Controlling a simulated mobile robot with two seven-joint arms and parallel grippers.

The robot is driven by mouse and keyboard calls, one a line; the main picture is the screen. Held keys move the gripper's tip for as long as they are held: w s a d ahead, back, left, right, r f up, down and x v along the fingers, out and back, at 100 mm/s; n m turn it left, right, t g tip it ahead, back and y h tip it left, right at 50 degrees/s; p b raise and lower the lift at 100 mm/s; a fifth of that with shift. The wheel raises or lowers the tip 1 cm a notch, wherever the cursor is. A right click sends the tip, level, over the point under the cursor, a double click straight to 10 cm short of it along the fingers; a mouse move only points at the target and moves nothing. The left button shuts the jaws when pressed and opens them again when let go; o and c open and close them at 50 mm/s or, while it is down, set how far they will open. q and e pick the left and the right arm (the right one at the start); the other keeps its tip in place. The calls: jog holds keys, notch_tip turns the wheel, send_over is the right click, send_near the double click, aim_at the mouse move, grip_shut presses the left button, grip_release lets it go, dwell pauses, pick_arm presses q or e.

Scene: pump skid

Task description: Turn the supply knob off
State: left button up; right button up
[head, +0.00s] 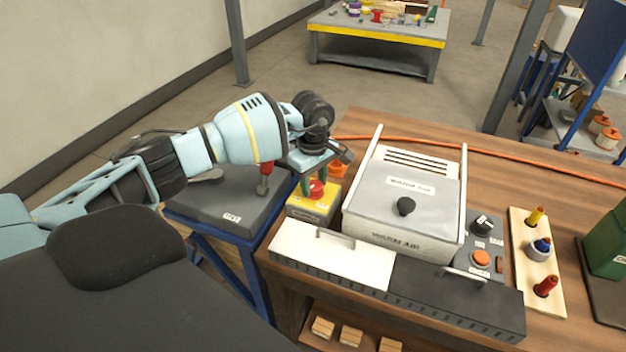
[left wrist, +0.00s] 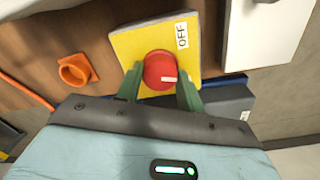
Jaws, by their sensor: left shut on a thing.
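The supply knob (head: 316,190) is red and sits on a yellow box (head: 310,208) on the wooden bench, left of the white-lidded machine. In the left wrist view the knob (left wrist: 159,70) has a short white mark at its lower right, away from the OFF label (left wrist: 182,35) at the plate's upper right. My left gripper (head: 317,186) reaches down over the box from the left. Its green fingers (left wrist: 160,78) stand on either side of the knob and are shut on it. My right gripper is in neither view.
A white cover with a handle (head: 330,255) lies in front. An orange fitting (left wrist: 76,70) is beside the box. A grey-topped stand (head: 225,205) is below my left arm.

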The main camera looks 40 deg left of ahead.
pick_arm(q)
jog(key=n, duration=0.2)
jog(key=n+p, duration=0.1)
jog(key=n, duration=0.2)
jog(key=shift+r+n, duration=0.2)
jog(key=shift+n, duration=0.1)
jog(key=n+p, duration=0.1)
jog(key=n, duration=0.1)
jog(key=shift+n, duration=0.3)
jog(key=shift+f+n+p, duration=0.15)
jog(key=shift+n+p, duration=0.4)
jog(key=shift+n, duration=1.45)
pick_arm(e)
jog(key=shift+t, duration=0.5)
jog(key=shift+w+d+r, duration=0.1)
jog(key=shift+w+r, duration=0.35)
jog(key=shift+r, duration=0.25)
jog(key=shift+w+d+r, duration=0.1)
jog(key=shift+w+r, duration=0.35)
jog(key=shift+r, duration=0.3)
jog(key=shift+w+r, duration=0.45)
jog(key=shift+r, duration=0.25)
pick_arm(q)
jog(key=o, duration=1)
